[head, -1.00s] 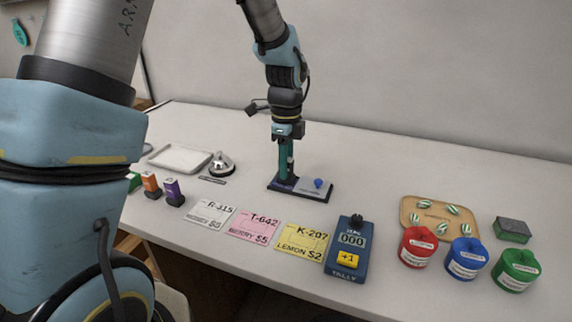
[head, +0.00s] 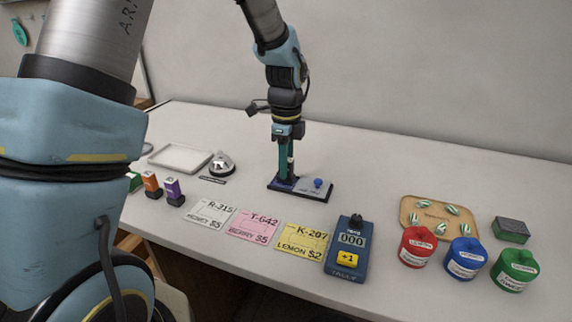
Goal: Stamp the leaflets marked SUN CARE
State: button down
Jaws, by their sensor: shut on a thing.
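Three cards lie in a row along the front of the counter: a white card (head: 209,213) reading R-315 BERRY $5, a pink card (head: 254,225) reading T-642 BERRY $5 and a yellow card (head: 302,239) reading K-207 LEMON $2. No SUN CARE marking is legible. My gripper (head: 287,146) points down behind the cards and is shut on a slim teal upright piece (head: 284,162), perhaps a stamp. Its lower end is at the purple left part of a dark pad base (head: 312,195). Whether it touches cannot be told. The base's right part is grey with a blue knob (head: 318,183).
A blue tally counter (head: 350,265) reads 000. Red (head: 419,246), blue (head: 464,257) and green (head: 514,267) jars and a sweets tray (head: 408,217) are right.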

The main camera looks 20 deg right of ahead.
notch_tip(320, 180, up, 7)
jog(key=p, duration=0.6)
dwell(0.5)
